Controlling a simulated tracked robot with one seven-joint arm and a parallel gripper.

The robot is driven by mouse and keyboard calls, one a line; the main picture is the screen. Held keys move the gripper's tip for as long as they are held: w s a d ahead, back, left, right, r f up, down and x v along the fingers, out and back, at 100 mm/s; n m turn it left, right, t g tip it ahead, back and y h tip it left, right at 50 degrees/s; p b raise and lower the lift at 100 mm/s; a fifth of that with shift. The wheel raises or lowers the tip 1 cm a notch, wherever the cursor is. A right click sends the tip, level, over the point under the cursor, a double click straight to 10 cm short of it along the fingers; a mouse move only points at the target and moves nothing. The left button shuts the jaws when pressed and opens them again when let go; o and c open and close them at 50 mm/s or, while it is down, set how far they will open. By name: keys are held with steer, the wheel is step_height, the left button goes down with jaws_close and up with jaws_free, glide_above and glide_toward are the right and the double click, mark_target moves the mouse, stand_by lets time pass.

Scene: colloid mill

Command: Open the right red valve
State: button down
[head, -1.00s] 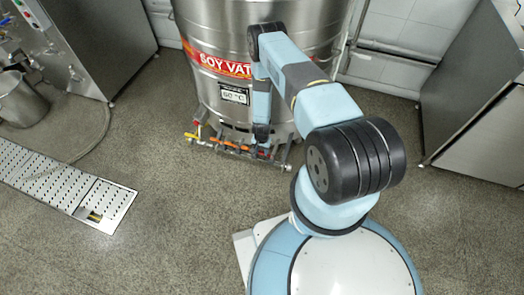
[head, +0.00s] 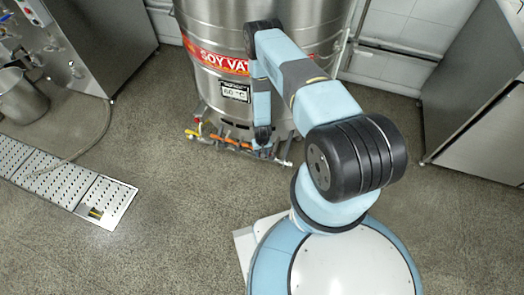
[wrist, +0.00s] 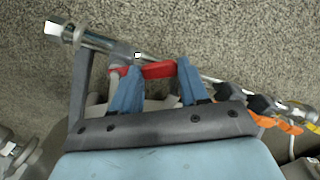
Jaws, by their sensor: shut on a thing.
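The right red valve's handle (wrist: 158,70) shows in the wrist view as a flat red bar beside a metal pipe (wrist: 100,42). My gripper (wrist: 158,72) has its two blue fingers shut on this handle, with red showing between them and a little to the left of the left finger. In the head view my gripper (head: 263,150) reaches down to the right part of the pipework at the foot of the soy vat (head: 218,90). My wrist and fingers hide the right red handle there.
Orange handles (wrist: 288,127) sit on the pipework right of my fingers. In the head view a yellow handle (head: 191,134) is at its left end. A floor drain grate (head: 60,185) and grey cabinets (head: 480,110) flank the vat.

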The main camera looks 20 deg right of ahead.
steer(key=shift+s+d+n, duration=0.35)
steer(key=shift+s+n, duration=0.5)
steer(key=shift+n, duration=1.1)
steer(key=shift+s+d+n, duration=0.4)
steer(key=shift+s+n, duration=0.4)
steer(key=shift+n, duration=1.2)
steer(key=shift+s+d+n, duration=0.35)
steer(key=shift+s+n, duration=0.5)
steer(key=shift+n, duration=1.1)
steer(key=c, duration=0.6)
jaws_free()
steer(key=shift+d, duration=0.1)
steer(key=shift+o, duration=0.2)
step_height(320, 180, up, 14)
steer(key=shift+f, duration=0.15)
